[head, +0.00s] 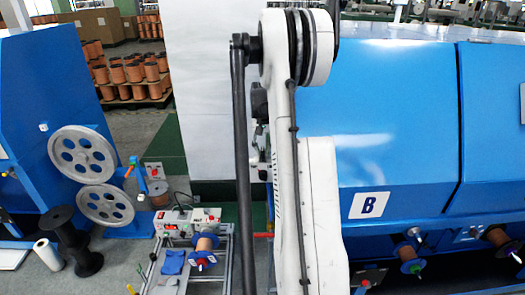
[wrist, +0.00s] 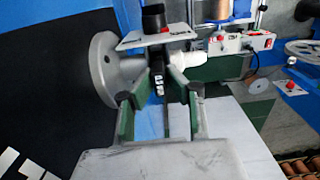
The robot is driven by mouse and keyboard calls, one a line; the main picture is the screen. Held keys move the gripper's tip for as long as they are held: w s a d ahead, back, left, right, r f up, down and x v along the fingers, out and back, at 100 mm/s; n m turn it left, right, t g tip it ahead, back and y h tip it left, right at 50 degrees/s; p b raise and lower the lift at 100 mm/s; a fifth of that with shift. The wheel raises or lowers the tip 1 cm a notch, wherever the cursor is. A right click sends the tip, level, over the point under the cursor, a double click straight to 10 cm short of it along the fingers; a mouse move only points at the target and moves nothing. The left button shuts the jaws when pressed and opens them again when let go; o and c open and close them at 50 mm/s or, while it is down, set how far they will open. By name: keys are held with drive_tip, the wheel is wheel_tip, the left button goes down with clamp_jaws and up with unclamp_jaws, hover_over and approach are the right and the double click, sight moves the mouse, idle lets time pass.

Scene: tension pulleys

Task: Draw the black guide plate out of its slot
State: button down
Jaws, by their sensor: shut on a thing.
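In the wrist view my gripper (wrist: 164,82) has its two green-sided fingers drawn in towards each other at the far end. A narrow dark piece with small white marks, seemingly the black guide plate (wrist: 158,86), shows between the fingertips, and they are shut on it. Most of the plate is hidden by the fingers, and I cannot tell how much of it sits in its slot. Just beyond are a light grey plate (wrist: 158,39) and a black knob (wrist: 153,18). In the head view my arm hides the gripper and the guide plate.
A grey round wheel (wrist: 104,73) stands close to the left of my fingers, and a white cylindrical part (wrist: 185,60) close to the right. The blue machine marked B (head: 400,130) fills the right of the head view. A control box (head: 188,218) stands lower left of centre.

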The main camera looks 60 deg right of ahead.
drive_tip(key=shift+r+p, duration=0.6)
drive_tip(key=shift+r, duration=1.5)
drive_tip(key=shift+r+p, duration=0.35)
drive_tip(key=shift+r, duration=0.6)
drive_tip(key=shift+r, duration=0.15)
drive_tip(key=shift+r+p, duration=0.65)
drive_tip(key=shift+r, duration=1.2)
